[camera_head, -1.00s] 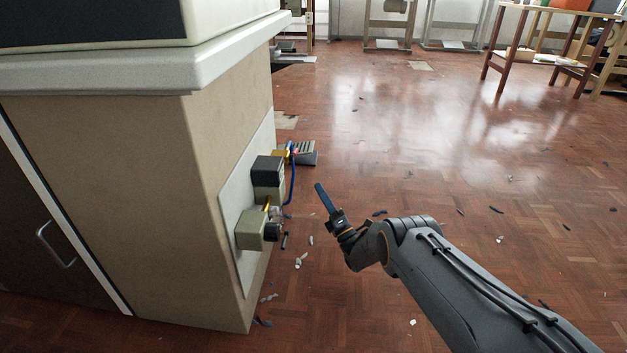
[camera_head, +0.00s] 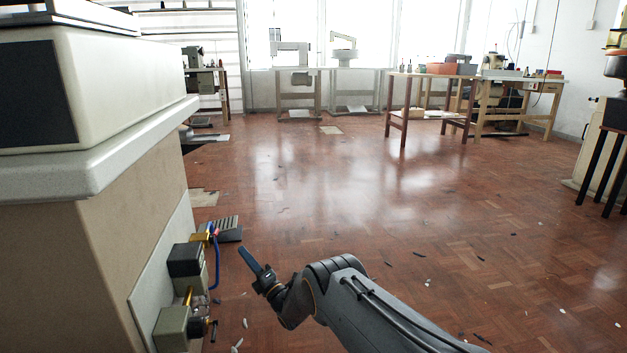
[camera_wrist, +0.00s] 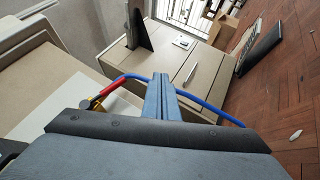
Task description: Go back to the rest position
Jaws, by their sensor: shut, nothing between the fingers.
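My gripper (camera_head: 247,261) is low in the middle of the head view, right of the valve fittings on the cabinet's side. Its long dark fingers are together and hold nothing. In the wrist view the closed blue-grey fingers (camera_wrist: 160,97) point away from the camera. A blue hose (camera_head: 214,262) hangs left of the gripper in the head view; in the wrist view the hose (camera_wrist: 207,105) passes on both sides of the fingers, and I cannot tell whether they touch it.
The beige cabinet (camera_head: 112,235) stands close on the left, with a box-shaped fitting (camera_head: 186,259) on its side panel. A pedal (camera_head: 229,229) lies on the floor behind. Wooden tables (camera_head: 432,76) stand far back. The parquet floor (camera_head: 370,200) is open, with small scraps.

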